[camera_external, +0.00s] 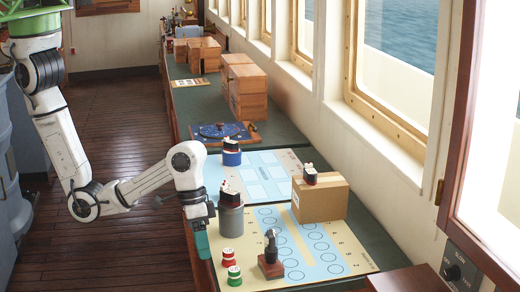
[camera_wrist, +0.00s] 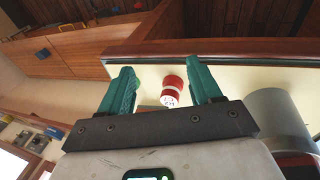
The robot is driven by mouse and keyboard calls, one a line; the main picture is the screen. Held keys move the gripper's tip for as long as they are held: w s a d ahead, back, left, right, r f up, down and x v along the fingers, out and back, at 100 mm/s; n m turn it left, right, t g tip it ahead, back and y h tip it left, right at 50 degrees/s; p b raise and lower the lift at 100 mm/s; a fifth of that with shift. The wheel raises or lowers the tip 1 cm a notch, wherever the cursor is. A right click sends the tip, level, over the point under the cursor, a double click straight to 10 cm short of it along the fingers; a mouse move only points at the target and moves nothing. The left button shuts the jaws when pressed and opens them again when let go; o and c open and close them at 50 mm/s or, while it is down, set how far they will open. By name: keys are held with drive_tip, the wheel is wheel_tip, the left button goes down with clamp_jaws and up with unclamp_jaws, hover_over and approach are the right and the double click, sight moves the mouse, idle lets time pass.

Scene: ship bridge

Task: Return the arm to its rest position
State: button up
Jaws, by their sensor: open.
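My arm reaches from the upper left over the deck to the near left edge of the green-topped counter. My gripper (camera_external: 203,246), with teal fingers, points down at that edge, left of the grey cylinder (camera_external: 231,221). In the wrist view the two fingers of my gripper (camera_wrist: 164,82) stand wide apart with nothing held between them. A red-and-white piece (camera_wrist: 171,90) shows beyond the gap; its lower end is hidden. The grey cylinder also shows in the wrist view (camera_wrist: 283,112) at right.
A red piece (camera_external: 227,257), a green piece (camera_external: 234,275) and a joystick (camera_external: 270,262) stand on the near chart (camera_external: 350,262). A cardboard box (camera_external: 320,203) bears a small ship model (camera_external: 310,175). A blue cylinder (camera_external: 232,157) stands farther back. The wooden floor (camera_external: 125,130) left of the counter is clear.

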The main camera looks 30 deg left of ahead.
drive_tip(key=w+a+f+n+t+b, duration=0.1)
drive_tip(key=w+a+f, duration=0.25)
drive_tip(key=a, duration=0.35)
drive_tip(key=w+a+f+n+y, duration=0.1)
drive_tip(key=w+a+f, duration=0.1)
drive_tip(key=w+a, duration=0.35)
drive_tip(key=w+a+f+n+t+b, duration=0.1)
drive_tip(key=w+a+f+n, duration=0.15)
drive_tip(key=a, duration=0.45)
drive_tip(key=s+a+f+n+y+b, duration=0.1)
drive_tip(key=a+f+n, duration=0.2)
drive_tip(key=a, duration=1.4)
drive_tip(key=shift+f+y, duration=0.4)
drive_tip(key=shift+f, duration=0.2)
drive_tip(key=shift+a, duration=0.1)
